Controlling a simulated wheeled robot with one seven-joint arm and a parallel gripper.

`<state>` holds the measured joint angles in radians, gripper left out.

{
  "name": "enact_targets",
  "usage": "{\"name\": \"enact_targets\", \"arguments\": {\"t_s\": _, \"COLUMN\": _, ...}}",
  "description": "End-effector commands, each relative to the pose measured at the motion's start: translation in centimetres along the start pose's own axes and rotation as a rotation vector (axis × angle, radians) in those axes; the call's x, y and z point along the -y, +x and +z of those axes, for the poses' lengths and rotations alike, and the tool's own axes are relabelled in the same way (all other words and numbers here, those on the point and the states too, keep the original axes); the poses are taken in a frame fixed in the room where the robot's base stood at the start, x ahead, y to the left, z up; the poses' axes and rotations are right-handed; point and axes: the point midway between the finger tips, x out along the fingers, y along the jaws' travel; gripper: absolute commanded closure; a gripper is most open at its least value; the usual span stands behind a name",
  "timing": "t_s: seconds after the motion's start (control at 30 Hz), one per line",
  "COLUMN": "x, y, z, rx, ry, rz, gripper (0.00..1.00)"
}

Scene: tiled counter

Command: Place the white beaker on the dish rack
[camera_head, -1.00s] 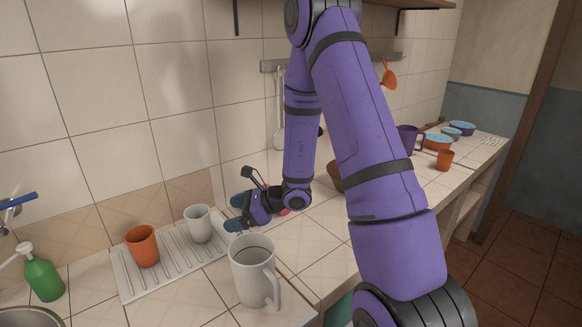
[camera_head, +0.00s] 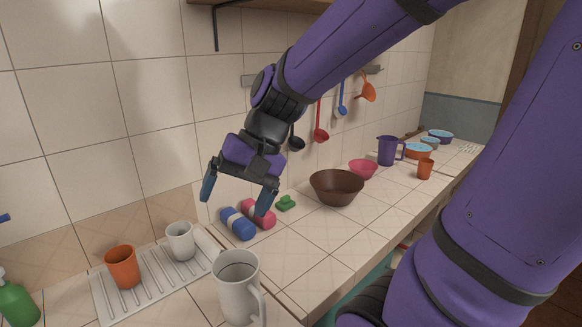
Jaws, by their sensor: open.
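A small white beaker (camera_head: 181,241) stands upright on the back right part of the white ribbed dish rack (camera_head: 150,300). An orange cup (camera_head: 122,267) stands on the same rack to its left. A larger white mug with a handle (camera_head: 238,285) stands on the counter right of the rack, at the front. My gripper (camera_head: 236,195) is open and empty, with its two blue-tipped fingers spread and pointing down. It is above and to the right of the white beaker, apart from it.
Blue (camera_head: 238,224) and pink (camera_head: 259,213) items lie below my gripper, by a green object (camera_head: 286,203). A brown bowl (camera_head: 336,187), pink bowl (camera_head: 363,169) and purple jug (camera_head: 387,150) stand further right. Utensils hang on the wall. The counter right of the mug is clear.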

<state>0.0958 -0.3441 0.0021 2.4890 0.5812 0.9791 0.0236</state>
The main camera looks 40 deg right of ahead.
Motion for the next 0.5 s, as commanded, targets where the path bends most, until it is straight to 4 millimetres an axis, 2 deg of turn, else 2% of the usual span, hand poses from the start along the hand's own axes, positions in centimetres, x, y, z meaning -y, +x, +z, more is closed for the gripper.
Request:
{"name": "enact_targets", "arguments": {"t_s": 0.2, "x": -2.1, "y": -4.2, "z": 3.0, "rx": -0.193, "ry": -0.285, "rz": 0.177, "gripper": 0.09}}
{"name": "enact_targets", "arguments": {"t_s": 0.4, "x": -3.8, "y": -7.3, "z": 4.5, "rx": -0.343, "ry": -0.465, "rz": 0.311, "gripper": 0.09}}
{"name": "enact_targets", "arguments": {"t_s": 0.5, "x": -4.2, "y": -8.2, "z": 4.8, "rx": -0.387, "ry": -0.512, "rz": 0.35, "gripper": 0.09}}
